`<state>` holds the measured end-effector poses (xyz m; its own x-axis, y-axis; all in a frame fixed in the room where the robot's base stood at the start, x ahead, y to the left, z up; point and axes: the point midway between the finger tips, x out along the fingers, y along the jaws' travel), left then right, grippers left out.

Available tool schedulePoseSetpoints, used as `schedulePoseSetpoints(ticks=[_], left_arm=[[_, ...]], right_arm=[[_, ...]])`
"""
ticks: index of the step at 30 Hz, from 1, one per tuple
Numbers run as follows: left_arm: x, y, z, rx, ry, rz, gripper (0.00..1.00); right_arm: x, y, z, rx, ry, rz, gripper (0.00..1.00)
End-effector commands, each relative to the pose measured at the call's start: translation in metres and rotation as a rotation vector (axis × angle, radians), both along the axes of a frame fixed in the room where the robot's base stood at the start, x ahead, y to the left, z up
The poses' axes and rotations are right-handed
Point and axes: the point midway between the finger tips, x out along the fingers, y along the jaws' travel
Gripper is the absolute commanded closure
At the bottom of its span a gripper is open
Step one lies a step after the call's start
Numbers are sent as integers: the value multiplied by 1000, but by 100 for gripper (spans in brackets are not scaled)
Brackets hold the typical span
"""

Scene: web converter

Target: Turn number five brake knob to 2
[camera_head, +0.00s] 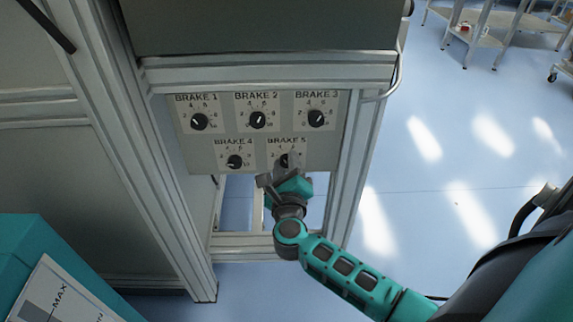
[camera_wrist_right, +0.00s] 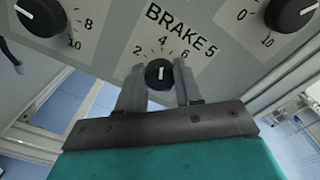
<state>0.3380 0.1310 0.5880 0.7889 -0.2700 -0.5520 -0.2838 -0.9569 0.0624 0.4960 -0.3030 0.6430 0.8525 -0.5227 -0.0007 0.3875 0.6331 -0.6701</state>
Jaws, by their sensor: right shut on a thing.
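The brake 5 knob (camera_wrist_right: 158,74) is round and black with a white pointer mark. In the right wrist view its mark points up, roughly at the 4. In the head view the brake 5 knob (camera_head: 284,160) is at the lower right of the knob panel, partly hidden by my right gripper (camera_head: 287,170). In the right wrist view the grey fingers of my right gripper (camera_wrist_right: 158,88) stand on either side of the knob, shut on it. My left gripper is not in view.
The grey panel (camera_head: 262,136) also carries the brake 1 (camera_head: 199,121), brake 2 (camera_head: 257,119), brake 3 (camera_head: 316,118) and brake 4 (camera_head: 235,161) knobs. Metal frame posts (camera_head: 362,160) flank the panel. Open blue floor (camera_head: 455,150) lies to the right, with metal tables (camera_head: 490,30) far off.

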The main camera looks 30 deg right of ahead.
Motion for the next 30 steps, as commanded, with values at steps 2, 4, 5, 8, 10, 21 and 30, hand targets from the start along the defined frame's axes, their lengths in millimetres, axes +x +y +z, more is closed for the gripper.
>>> schedulePoseSetpoints(ticks=[2, 4, 5, 8, 10, 21, 30], left_arm=[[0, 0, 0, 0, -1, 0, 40], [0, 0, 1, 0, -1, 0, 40], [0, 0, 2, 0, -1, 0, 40], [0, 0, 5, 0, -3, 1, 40], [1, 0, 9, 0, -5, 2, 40], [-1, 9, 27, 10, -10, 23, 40], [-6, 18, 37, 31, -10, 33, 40]], right_arm=[[0, 0, 0, 0, -1, -1, 96], [0, 0, 1, -3, 1, -1, 96], [0, 0, 1, -4, 3, -1, 96], [0, 0, 1, -19, 13, -1, 96], [0, 0, 2, -38, 25, -1, 96], [1, 1, 5, -260, 163, 0, 96], [1, 1, 3, -498, 309, 2, 96]])
